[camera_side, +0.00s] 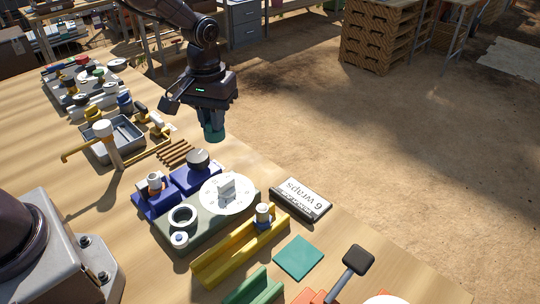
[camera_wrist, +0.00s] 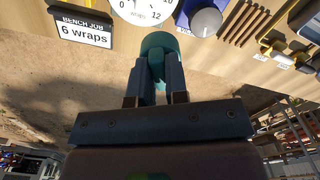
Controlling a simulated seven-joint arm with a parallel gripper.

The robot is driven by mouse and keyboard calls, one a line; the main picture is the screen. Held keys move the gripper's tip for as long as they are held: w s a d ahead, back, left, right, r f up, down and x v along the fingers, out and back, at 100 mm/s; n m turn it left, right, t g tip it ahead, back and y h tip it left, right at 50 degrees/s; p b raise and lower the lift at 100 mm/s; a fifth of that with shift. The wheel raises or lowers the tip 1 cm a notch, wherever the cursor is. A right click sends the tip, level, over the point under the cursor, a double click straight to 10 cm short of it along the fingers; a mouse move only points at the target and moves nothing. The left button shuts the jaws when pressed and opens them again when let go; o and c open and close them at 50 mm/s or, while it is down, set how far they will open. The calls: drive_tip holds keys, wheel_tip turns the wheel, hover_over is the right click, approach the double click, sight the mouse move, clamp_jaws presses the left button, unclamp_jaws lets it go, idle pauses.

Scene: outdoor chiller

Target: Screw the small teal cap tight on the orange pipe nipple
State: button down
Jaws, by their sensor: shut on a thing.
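My gripper (camera_side: 211,118) hangs over the far right edge of the bench, fingers pointing down. It is shut on the teal cap (camera_side: 213,135), which shows below the fingertips, held in the air. In the wrist view the teal cap (camera_wrist: 158,41) sits between the fingers of my gripper (camera_wrist: 159,62), partly hidden by them. What looks like the orange pipe nipple (camera_side: 156,192) stands upright in a blue block at the left of the green base, with a white upper part. It is small and hard to make out. The cap is well apart from it.
A white dial (camera_side: 240,202) and a white ring (camera_side: 183,217) are on the green base. A blue block with a dark knob (camera_side: 198,158) stands nearer my gripper. A "6 wraps" sign (camera_side: 302,199), yellow rail (camera_side: 225,257) and grey tray (camera_side: 128,135) are around. Open ground lies right of the bench.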

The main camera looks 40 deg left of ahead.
drive_tip(key=s+a+r+n, duration=0.1)
drive_tip(key=s+a, duration=0.5)
hover_over(153, 176)
drive_tip(key=shift+f+m, duration=0.3)
drive_tip(key=shift+f, duration=0.45)
drive_tip(key=shift+s, duration=0.1)
drive_tip(key=shift+f, duration=2.9)
drive_tip(key=shift+f, duration=0.45)
drive_tip(key=shift+f, duration=0.75)
